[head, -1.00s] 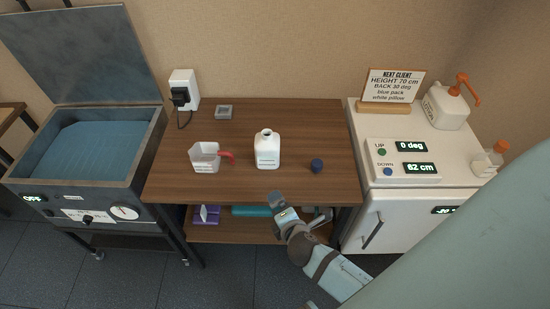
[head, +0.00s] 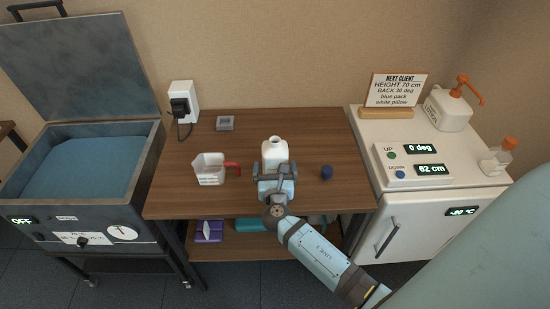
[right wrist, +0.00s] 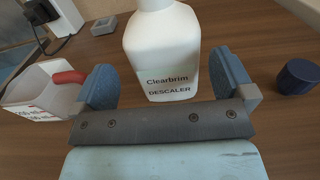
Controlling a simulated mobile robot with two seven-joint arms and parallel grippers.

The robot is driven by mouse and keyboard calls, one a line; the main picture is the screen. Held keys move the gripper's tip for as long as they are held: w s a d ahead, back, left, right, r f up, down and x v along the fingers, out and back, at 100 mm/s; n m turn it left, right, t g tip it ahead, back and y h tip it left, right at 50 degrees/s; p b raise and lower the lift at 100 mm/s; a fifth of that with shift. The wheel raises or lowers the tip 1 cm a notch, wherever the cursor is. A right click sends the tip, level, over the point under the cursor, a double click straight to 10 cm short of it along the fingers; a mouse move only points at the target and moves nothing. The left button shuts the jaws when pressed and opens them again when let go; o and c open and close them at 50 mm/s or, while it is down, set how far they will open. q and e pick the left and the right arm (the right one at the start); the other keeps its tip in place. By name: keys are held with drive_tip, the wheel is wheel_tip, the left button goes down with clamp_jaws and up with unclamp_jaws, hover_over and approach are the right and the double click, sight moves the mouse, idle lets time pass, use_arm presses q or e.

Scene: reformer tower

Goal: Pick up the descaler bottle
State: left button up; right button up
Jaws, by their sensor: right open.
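The white descaler bottle (head: 275,151) stands upright and uncapped on the wooden table (head: 320,120). In the right wrist view its label on the bottle (right wrist: 165,55) reads "Clearbrim DESCALER". My right gripper (head: 274,168) is open at the near side of the bottle and hides its lower part in the head view. In the right wrist view the two blue fingers of the right gripper (right wrist: 165,88) are spread, one to each side of the bottle's near face, with gaps showing. My left gripper is not in view.
A white jug with a red handle (head: 210,169) stands left of the bottle. A dark blue cap (head: 327,172) lies to the right. A small grey box (head: 225,123) sits at the back. A white cabinet (head: 420,215) with a control panel stands to the right.

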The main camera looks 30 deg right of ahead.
sight(275, 154)
drive_tip(key=x, duration=0.5)
drive_tip(key=shift+w+d+f, duration=0.15)
drive_tip(key=shift+w+d, duration=0.05)
drive_tip(key=shift+d, duration=0.05)
drive_tip(key=shift+c, duration=0.5)
drive_tip(key=c, duration=0.9)
drive_tip(key=shift+r, duration=0.2)
drive_tip(key=shift+r+p, duration=0.6)
drive_tip(key=shift+r, duration=0.75)
wheel_tip(275, 154, up, 17)
drive_tip(key=p, duration=0.4)
drive_tip(key=shift+f, duration=0.1)
